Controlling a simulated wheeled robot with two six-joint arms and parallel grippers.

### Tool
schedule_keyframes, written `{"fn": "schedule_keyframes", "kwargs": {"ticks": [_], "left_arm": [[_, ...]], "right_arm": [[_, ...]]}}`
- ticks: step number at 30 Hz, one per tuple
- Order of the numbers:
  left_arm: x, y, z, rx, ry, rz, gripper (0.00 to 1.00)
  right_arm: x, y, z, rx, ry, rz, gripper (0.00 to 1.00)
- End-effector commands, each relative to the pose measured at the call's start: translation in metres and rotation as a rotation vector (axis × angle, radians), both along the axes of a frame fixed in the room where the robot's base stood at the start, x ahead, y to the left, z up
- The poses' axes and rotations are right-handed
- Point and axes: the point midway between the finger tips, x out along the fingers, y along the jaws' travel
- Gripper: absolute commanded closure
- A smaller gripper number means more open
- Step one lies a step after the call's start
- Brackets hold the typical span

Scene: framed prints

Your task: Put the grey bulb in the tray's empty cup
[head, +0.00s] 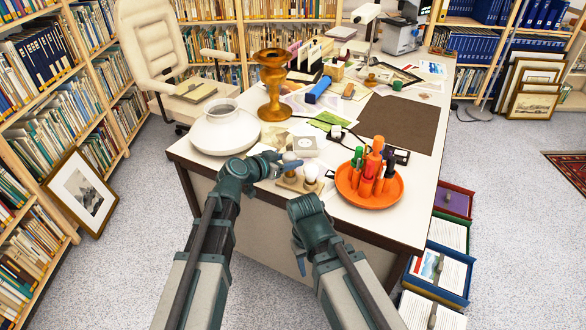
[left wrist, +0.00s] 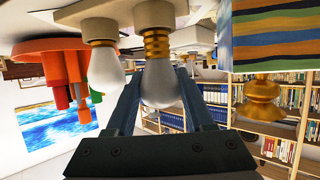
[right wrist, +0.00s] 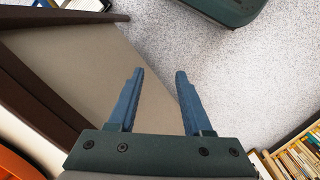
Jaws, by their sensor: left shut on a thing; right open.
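The grey bulb (left wrist: 162,85) is between the fingers of my left gripper (left wrist: 160,100) in the left wrist view, its brass base pointing away from the gripper. In the head view my left gripper (head: 282,164) is at the desk's front edge, shut on the grey bulb (head: 291,158) over the left part of the small wooden tray (head: 298,184). A white bulb (head: 310,172) stands in the tray, to the right. I cannot tell whether the brass base touches a cup. My right gripper (right wrist: 160,72) is open and empty, low before the desk front.
An orange dish (head: 370,199) with several upright tools stands right of the tray. A dark mat (head: 400,122) leaves flat room at the right.

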Motion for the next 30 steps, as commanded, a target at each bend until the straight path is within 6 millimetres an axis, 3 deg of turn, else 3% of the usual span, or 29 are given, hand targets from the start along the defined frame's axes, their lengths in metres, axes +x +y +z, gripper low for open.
{"fn": "schedule_keyframes", "kwargs": {"ticks": [1,3,16,17,21,30], "left_arm": [[0.0002,0.0028,-0.0132,-0.001,0.001,0.000,1.00],[0.0001,0.0056,-0.0193,-0.001,0.001,-0.002,1.00],[0.0002,0.0068,-0.0222,-0.002,0.000,-0.003,1.00],[0.0000,0.0068,-0.0211,-0.002,0.000,-0.003,0.43],[0.0001,0.0067,-0.0204,0.000,0.000,-0.003,0.18],[0.0001,0.0067,-0.0194,0.000,0.000,-0.003,0.17]], "right_arm": [[-0.0001,-0.0001,-0.0133,0.000,0.000,0.000,0.50],[0.0000,-0.0001,-0.0193,0.000,0.000,0.000,0.50],[0.0000,-0.0001,-0.0223,0.000,0.000,0.000,0.50],[0.0000,-0.0001,-0.0211,0.000,0.000,0.000,0.50],[0.0000,0.0000,-0.0205,0.000,0.000,0.000,0.50],[0.0000,-0.0001,-0.0194,0.000,0.000,0.000,0.50]]}}
